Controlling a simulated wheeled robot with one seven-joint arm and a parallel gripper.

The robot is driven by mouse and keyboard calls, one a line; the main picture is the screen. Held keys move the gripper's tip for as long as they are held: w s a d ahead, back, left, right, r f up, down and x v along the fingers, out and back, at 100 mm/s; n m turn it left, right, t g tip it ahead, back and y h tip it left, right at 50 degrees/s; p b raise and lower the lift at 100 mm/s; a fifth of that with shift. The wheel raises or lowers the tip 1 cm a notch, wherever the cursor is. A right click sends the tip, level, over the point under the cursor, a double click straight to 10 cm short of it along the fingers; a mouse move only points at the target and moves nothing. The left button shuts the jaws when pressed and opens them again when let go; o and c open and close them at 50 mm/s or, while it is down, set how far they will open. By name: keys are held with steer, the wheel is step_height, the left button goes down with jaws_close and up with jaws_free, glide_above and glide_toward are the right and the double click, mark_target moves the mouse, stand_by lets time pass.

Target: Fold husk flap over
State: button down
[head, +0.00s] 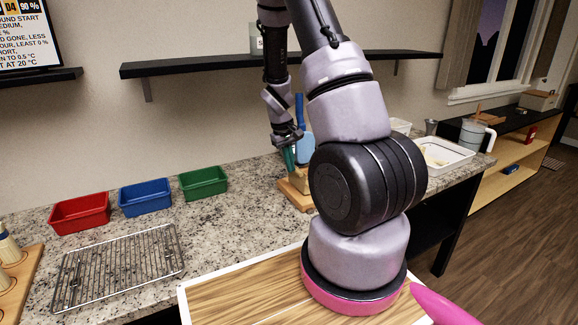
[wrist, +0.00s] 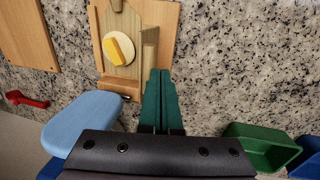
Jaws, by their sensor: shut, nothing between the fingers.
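A wooden board (wrist: 165,25) lies on the counter. On it is a tan panel (wrist: 128,73), which may be the husk, with a pale round piece and a yellow wedge (wrist: 113,51) on top. A narrow upright tan strip (wrist: 149,50), possibly the flap, stands along the panel's right side. My gripper (wrist: 159,72) has teal fingers that are shut and empty. Their tips overlap the strip's lower end in the wrist view; I cannot tell if they touch it. In the head view my gripper (head: 288,160) is over the board (head: 296,197), which my arm partly hides.
A light blue paddle-shaped object (wrist: 82,122) is left of my fingers in the wrist view. A green bin (head: 203,183), blue bin (head: 145,198) and red bin (head: 79,213) stand left of the board, behind a wire rack (head: 120,268). Speckled counter right of the board is clear.

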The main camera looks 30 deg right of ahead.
mark_target(298, 169)
steer(key=shift+d+r+y, duration=0.25)
steer(key=shift+d+y, duration=0.45)
steer(key=shift+d, duration=0.1)
steer(key=shift+d+r+y, duration=0.25)
steer(key=shift+d+y, duration=0.45)
steer(key=shift+d, duration=0.05)
steer(key=d+y, duration=0.3)
steer(key=d+f+y, duration=0.1)
steer(key=d+y, duration=0.2)
steer(key=d+f+y, duration=0.1)
steer(key=d+y, duration=0.3)
steer(key=shift+w+f, duration=0.25)
steer(key=shift+d+f+y, duration=0.45)
steer(key=shift+d+y, duration=0.15)
steer(key=shift+d+f, duration=0.7)
steer(key=shift+f, duration=0.25)
steer(key=shift+r, duration=0.15)
steer(key=shift+r, duration=0.75)
